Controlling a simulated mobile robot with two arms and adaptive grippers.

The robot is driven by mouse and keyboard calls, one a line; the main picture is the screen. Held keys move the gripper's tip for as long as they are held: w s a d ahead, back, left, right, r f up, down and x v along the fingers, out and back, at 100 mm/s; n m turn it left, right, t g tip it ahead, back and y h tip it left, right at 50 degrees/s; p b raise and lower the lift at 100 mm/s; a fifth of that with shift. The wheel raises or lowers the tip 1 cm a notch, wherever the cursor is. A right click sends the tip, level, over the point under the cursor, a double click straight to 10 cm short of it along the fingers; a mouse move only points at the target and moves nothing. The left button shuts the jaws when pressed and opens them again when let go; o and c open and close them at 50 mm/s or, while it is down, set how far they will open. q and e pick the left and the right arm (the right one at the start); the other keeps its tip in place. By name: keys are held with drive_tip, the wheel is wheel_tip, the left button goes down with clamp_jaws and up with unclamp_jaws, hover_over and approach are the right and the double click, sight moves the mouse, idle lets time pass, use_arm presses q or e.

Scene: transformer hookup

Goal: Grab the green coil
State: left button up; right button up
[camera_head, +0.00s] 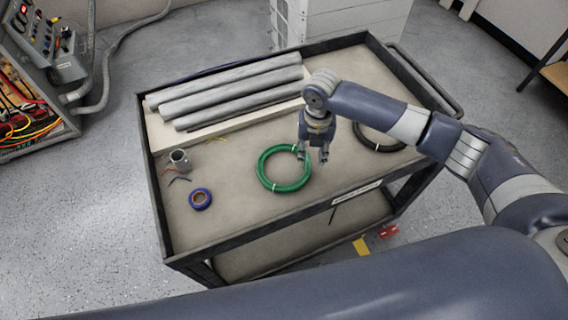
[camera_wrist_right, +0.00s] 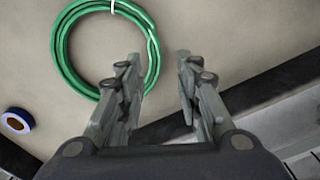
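The green coil (camera_head: 264,174) lies flat on the top of the cart, with white ties around it. My right gripper (camera_head: 313,158) is open above the coil's right side and points down. In the right wrist view the coil (camera_wrist_right: 61,50) is at the upper left, and the gripper (camera_wrist_right: 160,75) has its fingers apart with nothing between them. The left finger overlaps the coil's right edge in that view; I cannot tell whether they touch. My left gripper is not in view.
The cart (camera_head: 225,231) has a raised dark rim. A black coil (camera_head: 391,148) lies right of the gripper, partly behind my arm. Grey pipes (camera_head: 230,90) lie at the back.

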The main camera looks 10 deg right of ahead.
sight(308, 167)
drive_tip(key=shift+f, duration=0.4)
drive_tip(key=shift+a+f, duration=0.1)
drive_tip(key=shift+f, duration=0.15)
drive_tip(key=f, duration=0.1)
drive_tip(key=f+p, duration=0.1)
drive_tip(key=f, duration=0.2)
drive_tip(key=shift+a+f, duration=0.25)
drive_tip(key=shift+a, duration=0.05)
drive_tip(key=shift+f, duration=0.2)
drive_tip(key=shift+w, duration=0.1)
drive_tip(key=c, duration=0.7)
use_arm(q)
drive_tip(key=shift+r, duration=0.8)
use_arm(e)
clamp_jaws()
